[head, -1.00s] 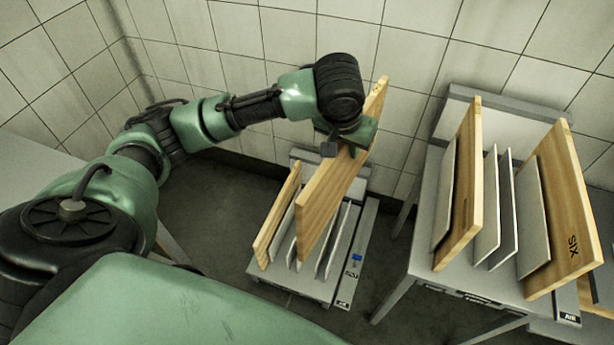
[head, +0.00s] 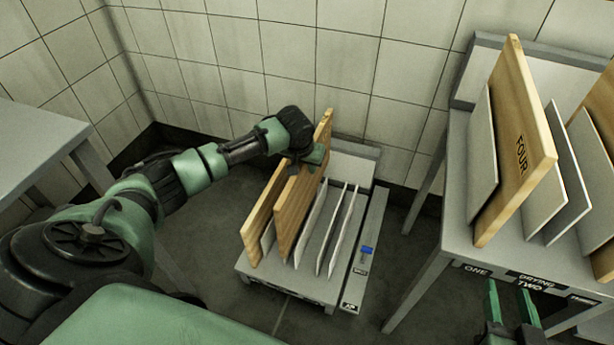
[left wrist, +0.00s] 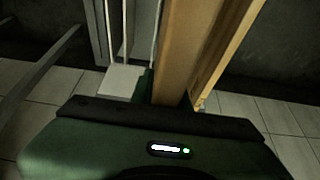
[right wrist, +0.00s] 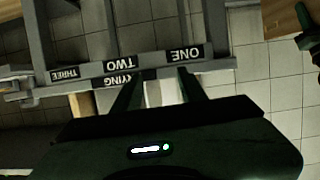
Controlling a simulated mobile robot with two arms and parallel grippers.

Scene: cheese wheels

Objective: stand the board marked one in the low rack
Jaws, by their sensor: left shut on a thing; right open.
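My left gripper (head: 316,158) is shut on the upper far edge of a wooden board (head: 297,205). The board is upright in the low rack (head: 345,290), its lower part among the grey dividers. I cannot tell whether it rests on the rack's base, and no marking shows on it. In the left wrist view the held board (left wrist: 180,50) runs up from the jaws. Another wooden board (head: 262,215) stands just left of it in the rack. My right gripper (head: 507,290) is open and empty, in front of the drying rack's label edge.
The drying rack (head: 455,245) stands at the right, with a board marked FOUR (head: 515,150) and grey dividers (head: 545,195). Labels ONE, TWO and THREE run along its front edge. The right side of the low rack holds only dividers. A grey table (head: 40,140) is at the left.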

